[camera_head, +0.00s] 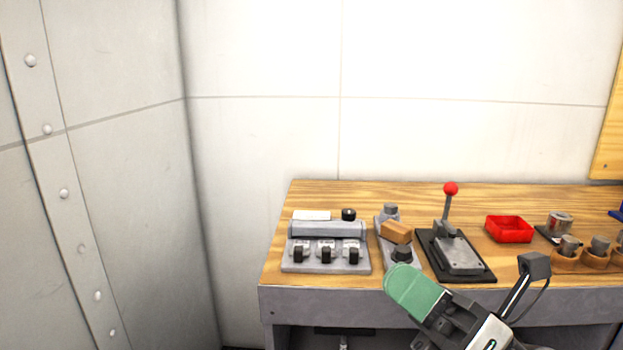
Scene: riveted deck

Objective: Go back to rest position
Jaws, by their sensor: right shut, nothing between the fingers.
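My right gripper (412,290) comes in from the lower right, with a green pad at its tip. It is shut and empty, in front of the workbench's front edge. In the picture it overlaps the edge just below a small grey device with a black knob. My left gripper is not in view.
On the wooden workbench (500,193) stand a grey switch box (326,260), a device with an orange-brown block (397,231), a red-knobbed lever (451,190), a red tray (509,229) and round wooden holders (567,262). A riveted wall (90,180) rises at left.

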